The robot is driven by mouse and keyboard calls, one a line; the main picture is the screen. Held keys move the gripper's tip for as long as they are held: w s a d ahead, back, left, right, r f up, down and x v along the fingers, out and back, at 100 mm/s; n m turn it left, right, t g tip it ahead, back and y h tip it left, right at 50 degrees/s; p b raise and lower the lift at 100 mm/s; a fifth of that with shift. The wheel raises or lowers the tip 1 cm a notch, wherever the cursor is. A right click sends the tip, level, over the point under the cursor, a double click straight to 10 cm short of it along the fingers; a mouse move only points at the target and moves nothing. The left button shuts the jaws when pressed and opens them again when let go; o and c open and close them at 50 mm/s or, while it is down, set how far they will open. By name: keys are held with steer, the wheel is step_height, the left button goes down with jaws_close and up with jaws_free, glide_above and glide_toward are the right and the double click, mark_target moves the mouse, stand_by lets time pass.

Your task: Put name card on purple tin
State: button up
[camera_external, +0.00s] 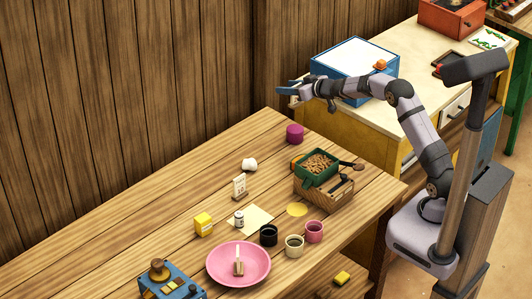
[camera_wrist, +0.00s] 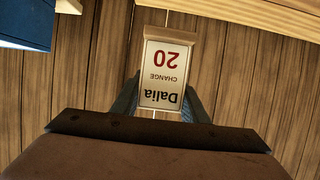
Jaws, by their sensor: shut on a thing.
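The name card (camera_wrist: 165,75) is white with a tan edge and reads "Dalia", "CHANGE" and "20", upside down in the wrist view. My gripper (camera_external: 291,93) is shut on it, with a finger on each side of the card in the wrist view. The tin is not seen in the wrist view.
Near the tin are a wooden crate (camera_external: 318,197) with a green tray (camera_external: 317,167) of nuts, and a white lump (camera_external: 249,164). Mugs and a pink plate (camera_external: 262,279) lie nearer. A blue box (camera_external: 340,60) stands behind.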

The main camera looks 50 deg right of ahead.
step_height(320, 180, down, 10)
steer(key=b, duration=0.2)
stand_by(0.7)
steer(key=shift+f, duration=0.1)
steer(key=o, duration=1.1)
steer(key=shift+c, duration=0.2)
